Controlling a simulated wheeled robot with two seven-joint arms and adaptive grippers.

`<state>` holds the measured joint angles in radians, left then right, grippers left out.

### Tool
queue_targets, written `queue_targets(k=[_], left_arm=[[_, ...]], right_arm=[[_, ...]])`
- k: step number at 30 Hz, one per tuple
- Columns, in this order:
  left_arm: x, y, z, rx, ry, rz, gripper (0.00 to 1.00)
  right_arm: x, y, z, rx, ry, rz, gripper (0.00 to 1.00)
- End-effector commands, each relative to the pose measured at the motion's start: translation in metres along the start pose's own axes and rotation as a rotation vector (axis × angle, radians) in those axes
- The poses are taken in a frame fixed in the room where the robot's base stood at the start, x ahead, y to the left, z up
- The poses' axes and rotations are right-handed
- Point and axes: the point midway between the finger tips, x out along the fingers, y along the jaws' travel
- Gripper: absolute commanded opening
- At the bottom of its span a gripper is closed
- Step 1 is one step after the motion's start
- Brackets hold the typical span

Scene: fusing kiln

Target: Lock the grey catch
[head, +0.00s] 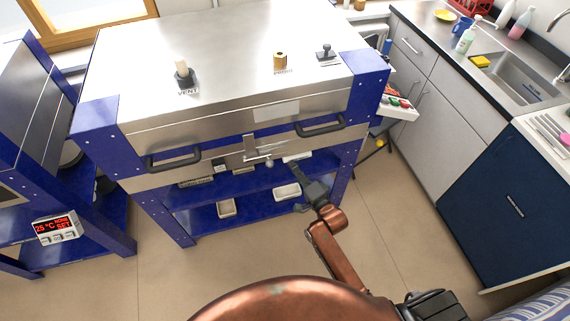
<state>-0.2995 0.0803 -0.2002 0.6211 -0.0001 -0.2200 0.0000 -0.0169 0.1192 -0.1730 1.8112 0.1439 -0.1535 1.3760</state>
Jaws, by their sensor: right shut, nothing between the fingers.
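The kiln (215,45) is a wide steel box with blue corners, and its lid looks down. The grey catch (250,146) sits at the middle of the kiln's front, between two black handles. It has an upright plate and a bar running right to a small knob. Whether the catch is engaged is too small to tell. My right gripper (298,169) is shut and empty, just right of and below the catch's knob, apparently apart from it. My left gripper is not in view.
Black handles (173,161) and (320,127) stick out from the kiln front. Blue shelves (245,184) with small trays are below. A tray of coloured items (398,107) juts out at the right. A controller (57,229) reads 25 °C at left. The floor in front is clear.

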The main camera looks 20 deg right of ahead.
Motion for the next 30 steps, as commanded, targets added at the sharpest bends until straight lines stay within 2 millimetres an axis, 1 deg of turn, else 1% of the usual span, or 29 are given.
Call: queue_targets(k=[1, 6, 9, 12, 17, 30], left_arm=[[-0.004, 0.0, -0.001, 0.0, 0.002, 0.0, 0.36], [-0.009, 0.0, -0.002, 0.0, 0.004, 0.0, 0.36], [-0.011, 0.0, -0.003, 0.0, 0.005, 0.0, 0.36], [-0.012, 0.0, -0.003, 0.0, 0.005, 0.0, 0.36], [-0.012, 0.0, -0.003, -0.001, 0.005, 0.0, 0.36], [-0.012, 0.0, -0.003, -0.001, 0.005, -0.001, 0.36]], right_arm=[[-0.014, -0.001, -0.001, -0.001, 0.001, 0.001, 0.0], [-0.047, 0.0, -0.001, -0.001, 0.001, 0.001, 0.0], [-0.061, 0.0, -0.001, -0.002, 0.001, 0.0, 0.0], [-0.069, -0.001, -0.001, -0.001, 0.001, -0.001, 0.0], [-0.074, 0.0, 0.0, 0.0, 0.0, -0.001, 0.0], [-0.074, 0.0, 0.0, -0.001, 0.001, -0.001, 0.0]])
